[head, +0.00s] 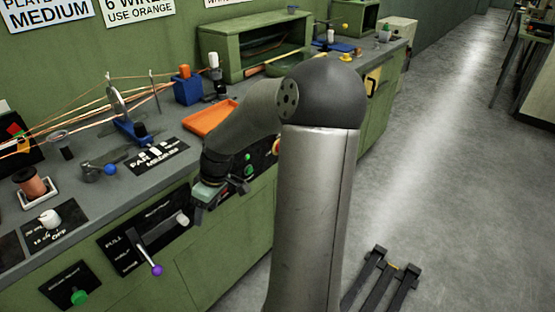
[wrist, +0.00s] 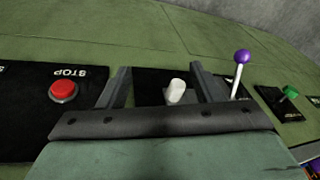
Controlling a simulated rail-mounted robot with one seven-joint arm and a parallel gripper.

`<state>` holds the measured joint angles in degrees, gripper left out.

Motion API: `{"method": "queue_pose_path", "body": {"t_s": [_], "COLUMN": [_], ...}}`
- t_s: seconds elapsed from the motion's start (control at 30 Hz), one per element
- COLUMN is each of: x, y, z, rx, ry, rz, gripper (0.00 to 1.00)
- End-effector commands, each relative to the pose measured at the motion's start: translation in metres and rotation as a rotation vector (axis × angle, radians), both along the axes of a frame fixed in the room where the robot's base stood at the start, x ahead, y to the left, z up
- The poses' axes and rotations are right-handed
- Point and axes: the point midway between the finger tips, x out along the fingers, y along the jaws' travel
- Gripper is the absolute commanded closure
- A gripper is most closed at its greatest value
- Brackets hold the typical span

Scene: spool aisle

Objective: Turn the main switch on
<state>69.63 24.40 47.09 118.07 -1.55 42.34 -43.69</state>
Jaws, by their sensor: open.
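A white switch knob (head: 182,219) sits on a black panel on the green cabinet front, and its label is too small to read. In the wrist view the white knob (wrist: 176,91) shows between the fingers of my gripper (wrist: 159,74), which are open and apart from each other. I cannot tell whether they touch it. In the head view my gripper (head: 216,203) is just right of the knob, in front of the cabinet. A lever with a purple ball (head: 156,269) is on the same panel; the ball (wrist: 242,57) also shows in the wrist view.
A red STOP button (wrist: 62,90) lies left of my gripper in the wrist view. A green knob (head: 79,297) is low on the cabinet. A white dial (head: 50,219) marked OFF sits on the worktop. An orange tray (head: 211,117) lies behind. The right-hand floor is largely clear.

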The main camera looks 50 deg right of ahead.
Motion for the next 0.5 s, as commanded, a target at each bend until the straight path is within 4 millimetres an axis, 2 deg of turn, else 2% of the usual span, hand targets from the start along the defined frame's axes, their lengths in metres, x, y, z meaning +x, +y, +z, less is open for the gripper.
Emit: {"method": "queue_pose_path", "body": {"t_s": [0.03,0.07,0.17,0.27,0.3,0.37,0.4,0.5], "x": [0.007,0.011,0.020,0.018,0.012,-0.002,-0.014,-0.052], "y": [-0.027,-0.041,-0.090,-0.149,-0.178,-0.220,-0.248,-0.307], "z": [-0.025,-0.030,-0.038,-0.039,-0.037,-0.030,-0.025,-0.007], "rx": [0.039,0.054,0.087,0.091,0.081,0.055,0.031,-0.044], "ry": [-0.061,-0.104,-0.252,-0.417,-0.496,-0.609,-0.680,-0.831], "rz": [-0.018,-0.020,-0.037,-0.078,-0.101,-0.140,-0.167,-0.232], "gripper": [0.41,0.41,0.41,0.41,0.41,0.41,0.41,0.41]}}
